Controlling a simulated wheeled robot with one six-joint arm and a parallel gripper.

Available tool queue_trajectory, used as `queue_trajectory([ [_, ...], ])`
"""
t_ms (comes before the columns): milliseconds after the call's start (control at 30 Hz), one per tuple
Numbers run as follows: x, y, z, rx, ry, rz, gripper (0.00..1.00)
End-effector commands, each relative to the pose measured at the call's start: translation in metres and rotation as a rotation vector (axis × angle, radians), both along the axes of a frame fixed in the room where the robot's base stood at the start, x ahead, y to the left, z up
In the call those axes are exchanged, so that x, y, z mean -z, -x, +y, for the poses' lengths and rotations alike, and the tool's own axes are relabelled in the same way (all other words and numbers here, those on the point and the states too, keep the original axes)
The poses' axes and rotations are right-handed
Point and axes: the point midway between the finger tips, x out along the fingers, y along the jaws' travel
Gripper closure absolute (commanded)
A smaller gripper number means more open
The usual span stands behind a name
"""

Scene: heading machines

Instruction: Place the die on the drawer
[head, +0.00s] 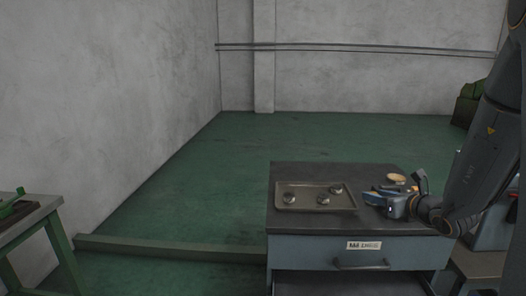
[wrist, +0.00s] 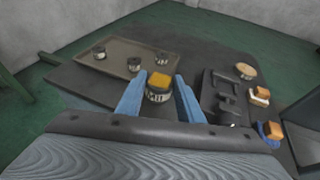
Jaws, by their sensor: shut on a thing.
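My gripper (head: 372,198) is over the right part of the dark cabinet top. In the wrist view its two blue fingers (wrist: 160,88) are shut on a short round die (wrist: 158,92) with a yellow-orange top and a marked pale side. Whether the die touches the surface cannot be told. In the head view the held die is not clearly seen. The drawer (head: 310,252) is the blue-grey front below the top, with a white label and a handle; it looks closed.
A shallow tray (head: 283,204) with three small metal dies lies left of my gripper. A green-legged bench (head: 60,242) stands far left. Green floor behind the cabinet is clear.

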Motion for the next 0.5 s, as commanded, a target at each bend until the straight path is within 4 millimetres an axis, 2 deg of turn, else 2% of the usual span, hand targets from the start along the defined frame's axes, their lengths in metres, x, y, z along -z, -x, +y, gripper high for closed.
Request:
queue_trajectory([
  [33, 0.01, 0.003, 0.027, -0.018, -0.004, 0.005, 1.0],
  [200, 0.04, 0.019, 0.096, -0.044, -0.003, 0.006, 1.0],
  [333, 0.057, 0.035, 0.131, -0.055, -0.001, 0.004, 1.0],
  [500, 0.069, 0.049, 0.154, -0.059, -0.001, 0.002, 1.0],
])
